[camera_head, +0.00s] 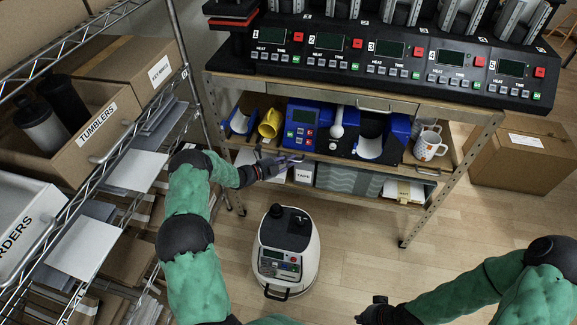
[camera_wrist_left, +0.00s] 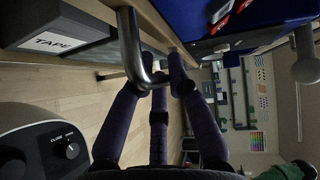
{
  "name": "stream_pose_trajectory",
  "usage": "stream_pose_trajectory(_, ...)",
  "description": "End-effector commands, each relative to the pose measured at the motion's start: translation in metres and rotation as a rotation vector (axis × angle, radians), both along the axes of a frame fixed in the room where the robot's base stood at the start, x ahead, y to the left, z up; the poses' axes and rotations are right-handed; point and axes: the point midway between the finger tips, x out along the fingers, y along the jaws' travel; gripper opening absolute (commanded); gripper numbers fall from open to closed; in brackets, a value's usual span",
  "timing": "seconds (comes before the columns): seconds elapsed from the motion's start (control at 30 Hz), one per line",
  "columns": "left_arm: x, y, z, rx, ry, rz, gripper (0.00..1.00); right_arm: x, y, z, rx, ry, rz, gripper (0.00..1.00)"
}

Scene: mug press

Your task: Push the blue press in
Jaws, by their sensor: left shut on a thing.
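The blue press (camera_head: 303,124), with a display and buttons, sits on the rack's middle shelf beside a pale knobbed lever (camera_head: 337,122) and a blue-sided cradle (camera_head: 371,145). Its blue body shows at the top of the left wrist view (camera_wrist_left: 205,18). My left gripper (camera_head: 288,161) is at the shelf's front edge, below the press. In the left wrist view its purple fingers (camera_wrist_left: 162,75) are closed on a curved metal handle (camera_wrist_left: 130,45). My right gripper (camera_head: 376,304) is low in the head view, away from the shelf; its fingers are too dark to read.
A TAPE box (camera_head: 304,173) lies below. A white machine (camera_head: 286,250) stands on the floor. A wire rack (camera_head: 165,60) is at left. Floor right of the machine is clear.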

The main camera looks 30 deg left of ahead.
Motion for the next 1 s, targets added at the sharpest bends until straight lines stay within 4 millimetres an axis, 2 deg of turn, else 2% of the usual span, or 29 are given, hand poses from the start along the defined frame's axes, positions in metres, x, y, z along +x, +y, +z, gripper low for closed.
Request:
stream_pose_trajectory(0.37, 0.001, 0.000, 0.000, -0.003, 0.002, -0.001, 0.00, 0.000, 0.000, 0.000, 0.000, 0.000, 0.000, 0.00)
stream_pose_trajectory(0.4, 0.001, 0.000, 0.000, -0.003, 0.002, 0.000, 0.25, 0.000, 0.000, 0.000, 0.000, 0.000, 0.000, 0.00)
stream_pose_trajectory(0.47, 0.001, 0.000, 0.000, -0.003, 0.002, -0.001, 0.42, 0.000, 0.000, 0.000, 0.000, 0.000, 0.000, 0.00)
stream_pose_trajectory(0.83, -0.001, 0.001, 0.000, 0.000, 0.001, 0.001, 0.42, 0.000, 0.000, 0.000, 0.000, 0.000, 0.000, 0.00)
stream_pose_trajectory(1.0, -0.015, 0.012, 0.002, 0.001, 0.002, 0.003, 0.42, 0.000, 0.000, 0.000, 0.000, 0.000, 0.000, 0.00)
